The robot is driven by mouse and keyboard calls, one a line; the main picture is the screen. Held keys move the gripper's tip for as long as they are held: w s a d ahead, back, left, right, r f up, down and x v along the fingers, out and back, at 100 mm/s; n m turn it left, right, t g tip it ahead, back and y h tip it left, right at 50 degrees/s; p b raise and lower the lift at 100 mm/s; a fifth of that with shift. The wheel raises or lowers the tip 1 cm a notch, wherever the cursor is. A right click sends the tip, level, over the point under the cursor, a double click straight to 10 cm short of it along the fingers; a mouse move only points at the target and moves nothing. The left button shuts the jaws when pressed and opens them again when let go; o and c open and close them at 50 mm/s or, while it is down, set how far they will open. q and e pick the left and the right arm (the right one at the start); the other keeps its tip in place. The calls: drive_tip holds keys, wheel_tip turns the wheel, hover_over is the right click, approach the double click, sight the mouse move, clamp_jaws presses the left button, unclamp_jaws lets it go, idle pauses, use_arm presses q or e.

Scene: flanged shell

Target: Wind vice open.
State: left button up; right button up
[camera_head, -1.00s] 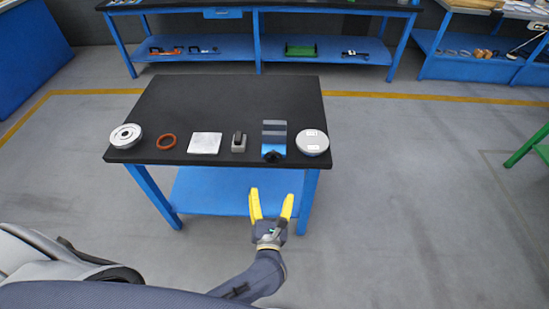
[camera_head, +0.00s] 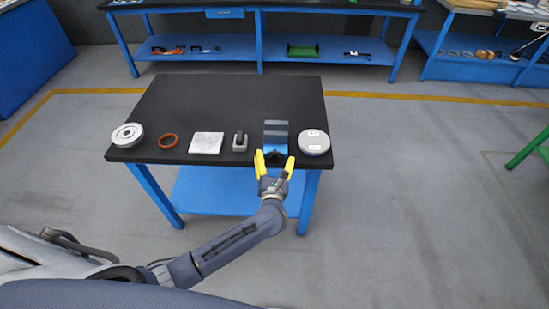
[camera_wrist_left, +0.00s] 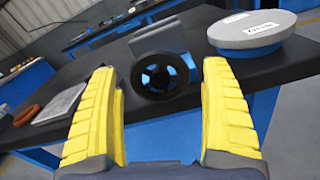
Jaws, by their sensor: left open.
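The blue and grey vice (camera_head: 275,134) stands near the front edge of the black table, right of its middle. In the left wrist view its dark round handwheel (camera_wrist_left: 160,76) faces me, with blue showing through its openings. My left gripper (camera_head: 274,162) has yellow fingers and is open, at the table's front edge just before the vice. In the left wrist view the open left gripper (camera_wrist_left: 163,110) has its fingers on either side of the handwheel in the picture, with the wheel farther off beyond the tips. Contact is not visible. My right gripper is not in view.
On the black table (camera_head: 200,100), a round labelled disc (camera_head: 314,142) lies close right of the vice. To the left are a small grey block (camera_head: 240,142), a pale plate (camera_head: 207,143), an orange ring (camera_head: 168,141) and a round flanged part (camera_head: 127,135). The table's back is clear.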

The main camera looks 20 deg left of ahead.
use_arm(q)
drive_tip(key=shift+w, duration=0.35)
drive_tip(key=shift+c, duration=0.3)
drive_tip(key=c, duration=1.2)
drive_tip(key=shift+o, duration=0.2)
drive_tip(key=shift+a+m, duration=0.1)
drive_tip(key=shift+m, duration=0.4)
drive_tip(key=shift+c, duration=0.2)
